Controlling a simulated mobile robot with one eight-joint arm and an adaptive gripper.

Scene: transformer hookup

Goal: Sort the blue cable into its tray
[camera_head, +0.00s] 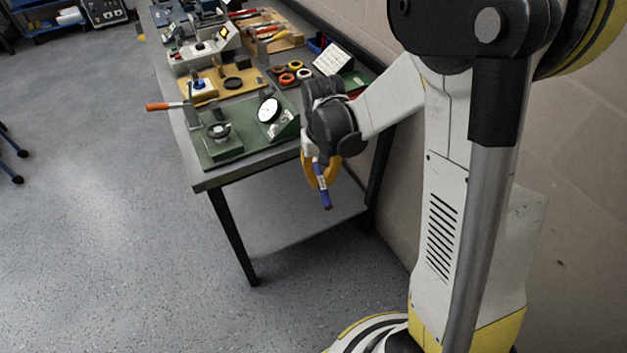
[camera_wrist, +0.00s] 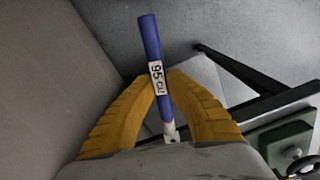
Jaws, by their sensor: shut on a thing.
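The blue cable (camera_wrist: 151,38) is a short, stiff length with a white label reading "95 cu" and a pale metal end near my palm. My gripper (camera_wrist: 162,84) has yellow fingers shut on it around the label. In the head view, my gripper (camera_head: 321,178) points down beside the near right corner of the workbench, and the cable (camera_head: 326,198) hangs from it, clear of the bench top. I cannot make out a tray for the blue cable in either view.
The workbench (camera_head: 215,178) carries a green fixture with a dial gauge (camera_head: 269,110), a lever with an orange handle (camera_head: 165,106), several coloured rings (camera_head: 287,79) and other equipment. A wall (camera_head: 575,130) stands close on the right. The floor (camera_head: 110,230) at left is open.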

